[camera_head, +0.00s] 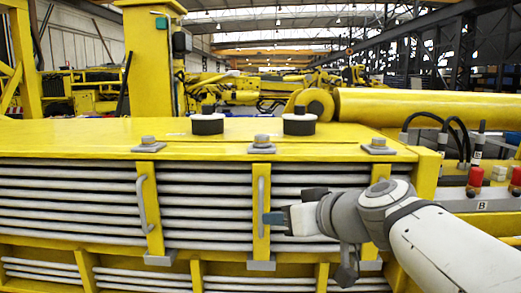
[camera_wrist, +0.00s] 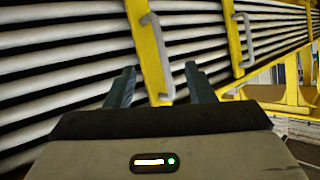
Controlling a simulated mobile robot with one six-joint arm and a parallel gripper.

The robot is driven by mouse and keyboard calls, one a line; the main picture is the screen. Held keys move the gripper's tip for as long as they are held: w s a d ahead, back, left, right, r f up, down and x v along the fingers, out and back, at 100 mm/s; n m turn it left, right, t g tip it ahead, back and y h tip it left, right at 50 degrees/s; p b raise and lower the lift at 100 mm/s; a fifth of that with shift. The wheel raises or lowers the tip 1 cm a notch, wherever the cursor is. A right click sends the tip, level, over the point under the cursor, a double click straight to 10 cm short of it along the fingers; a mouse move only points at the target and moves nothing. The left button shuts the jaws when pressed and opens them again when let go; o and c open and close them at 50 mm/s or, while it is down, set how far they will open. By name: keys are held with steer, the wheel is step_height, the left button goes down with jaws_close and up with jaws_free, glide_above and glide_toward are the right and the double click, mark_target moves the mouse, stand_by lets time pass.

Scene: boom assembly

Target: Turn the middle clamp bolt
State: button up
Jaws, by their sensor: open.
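The middle clamp bolt (camera_head: 262,141) is a grey bolt head on a square plate, on the top edge of the yellow box. Below it runs the yellow middle clamp bar (camera_head: 262,240) with a grey upright handle (camera_head: 261,200). My gripper (camera_head: 272,217) is at the lower part of this handle, well below the bolt. In the wrist view, my gripper (camera_wrist: 160,75) is open. A grey handle (camera_wrist: 160,60) on a yellow bar (camera_wrist: 143,35) lies between its fingers in the picture. Whether the fingers touch it cannot be told. The bolt does not show in the wrist view.
Similar bolts stand left (camera_head: 148,144) and right (camera_head: 378,146) of the middle one. Two black-and-white round caps (camera_head: 207,121) stand on the yellow top behind. Hoses (camera_head: 440,122) and red caps (camera_head: 476,176) are at the right. Free air lies above the top.

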mark_target(266, 142)
steer(key=w+r+n+t+y, duration=0.1)
steer(key=w+r+t, duration=0.35)
steer(key=r, duration=0.75)
steer(key=shift+y, duration=0.3)
steer(key=p+x, duration=0.1)
steer(key=x, duration=0.7)
steer(key=shift+w+d, duration=0.1)
steer(key=shift+d, duration=0.1)
steer(key=shift+c, duration=0.3)
steer(key=c, duration=0.6)
steer(key=shift+w, duration=0.2)
steer(key=c, duration=0.3)
steer(key=shift+s+a+f, duration=0.1)
steer(key=shift+a, duration=0.05)
steer(key=shift+c, duration=0.2)
steer(key=shift+o, duration=0.2)
steer(key=shift+f, duration=0.15)
